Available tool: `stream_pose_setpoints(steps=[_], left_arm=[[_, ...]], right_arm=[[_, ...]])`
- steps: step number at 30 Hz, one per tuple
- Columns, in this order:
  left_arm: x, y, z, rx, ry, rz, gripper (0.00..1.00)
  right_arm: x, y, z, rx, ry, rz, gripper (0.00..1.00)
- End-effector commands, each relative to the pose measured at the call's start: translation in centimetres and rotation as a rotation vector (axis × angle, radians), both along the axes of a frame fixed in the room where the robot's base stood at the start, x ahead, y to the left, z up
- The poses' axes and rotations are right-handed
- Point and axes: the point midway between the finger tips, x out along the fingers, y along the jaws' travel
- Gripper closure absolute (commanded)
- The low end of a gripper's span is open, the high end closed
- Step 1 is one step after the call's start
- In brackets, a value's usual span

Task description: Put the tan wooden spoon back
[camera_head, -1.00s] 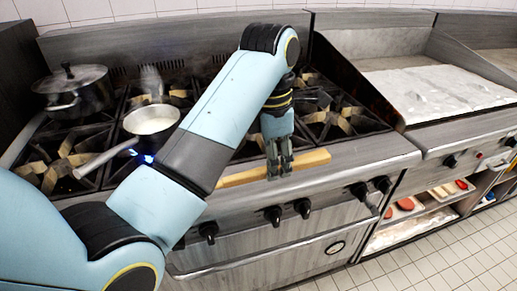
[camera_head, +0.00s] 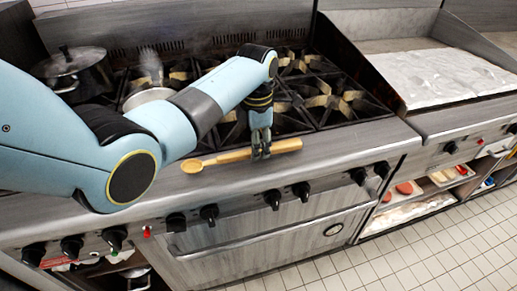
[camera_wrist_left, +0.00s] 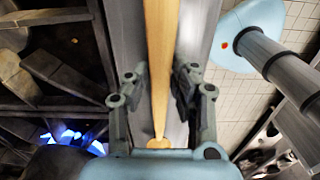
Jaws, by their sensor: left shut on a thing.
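The tan wooden spoon (camera_head: 222,158) is at the stove's steel front ledge, its round bowl to the left and its handle to the right. My left gripper (camera_head: 260,155) points down and is shut on the spoon's handle. In the left wrist view the spoon (camera_wrist_left: 160,60) runs between the two fingers of the left gripper (camera_wrist_left: 157,85). I cannot tell whether the spoon touches the ledge or is just above it. My right gripper is not in view.
Black burner grates (camera_head: 325,95) lie behind the ledge. A lidded pot (camera_head: 75,72) and a pan (camera_head: 148,97), partly hidden by my arm, stand at the left. Knobs (camera_head: 272,199) line the stove front. A flat griddle (camera_head: 440,85) is at the right.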

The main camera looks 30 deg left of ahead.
Motion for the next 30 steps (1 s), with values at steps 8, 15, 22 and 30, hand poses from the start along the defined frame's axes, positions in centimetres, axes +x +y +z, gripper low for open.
stream_pose_setpoints(steps=[8, 15, 22, 30], left_arm=[[0.06, -0.05, -1.32, 0.000, -0.003, -0.001, 1.00], [0.04, -0.06, -1.52, 0.000, -0.001, -0.001, 0.71], [0.04, -0.06, -1.49, -0.001, -0.002, -0.001, 0.54], [0.13, -0.03, -0.66, 0.000, -0.006, -0.001, 0.54]], right_arm=[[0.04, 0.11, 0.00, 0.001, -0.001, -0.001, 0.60], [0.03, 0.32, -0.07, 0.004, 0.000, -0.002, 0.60], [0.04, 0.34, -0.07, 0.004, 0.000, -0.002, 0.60], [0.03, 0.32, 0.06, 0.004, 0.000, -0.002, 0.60]])
